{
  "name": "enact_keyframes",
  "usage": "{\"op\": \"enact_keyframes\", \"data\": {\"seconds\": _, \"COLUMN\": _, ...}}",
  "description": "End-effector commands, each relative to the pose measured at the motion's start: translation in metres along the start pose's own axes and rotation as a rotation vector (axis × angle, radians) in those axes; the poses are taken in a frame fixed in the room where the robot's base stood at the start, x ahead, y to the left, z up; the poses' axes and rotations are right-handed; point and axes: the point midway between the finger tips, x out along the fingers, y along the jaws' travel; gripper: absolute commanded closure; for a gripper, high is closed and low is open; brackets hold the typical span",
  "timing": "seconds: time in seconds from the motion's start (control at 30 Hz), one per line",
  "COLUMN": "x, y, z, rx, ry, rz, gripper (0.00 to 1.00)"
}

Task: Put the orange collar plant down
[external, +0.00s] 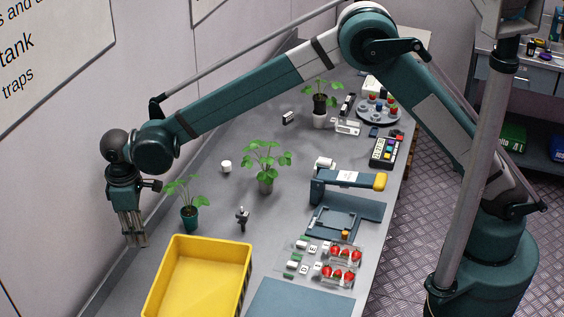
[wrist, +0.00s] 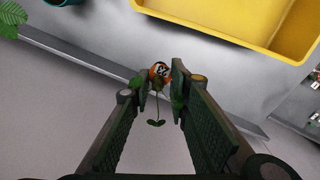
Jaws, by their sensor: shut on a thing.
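My gripper (external: 136,243) hangs fingers-down at the left, beside the table's left edge. In the wrist view my gripper (wrist: 158,88) has its fingers around a small plant with an orange collar (wrist: 159,69) bearing a dark and white mark. Green leaves (wrist: 156,122) of it show between the fingers; the rest is hidden by them. I cannot make out this plant in the external view. How high it is above the surface, or whether it touches anything, I cannot tell.
A yellow bin (external: 245,266) stands on the table right of my gripper. A plant in a green pot (external: 189,219) is close by; another potted plant (external: 265,186) stands farther right. A raised strip (wrist: 75,55) runs along the table edge. Seedling trays (external: 318,262) lie right.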

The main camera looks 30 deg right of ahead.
Motion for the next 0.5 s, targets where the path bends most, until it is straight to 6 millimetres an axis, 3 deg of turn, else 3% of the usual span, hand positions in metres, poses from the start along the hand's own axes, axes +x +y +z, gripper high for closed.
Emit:
{"op": "enact_keyframes", "data": {"seconds": 0.27, "x": -0.008, "y": 0.074, "z": 0.046, "rx": 0.136, "ry": 0.000, "rz": 0.000, "gripper": 0.90}}
{"op": "enact_keyframes", "data": {"seconds": 0.5, "x": -0.015, "y": 0.141, "z": 0.101, "rx": 0.277, "ry": -0.001, "rz": 0.001, "gripper": 0.90}}
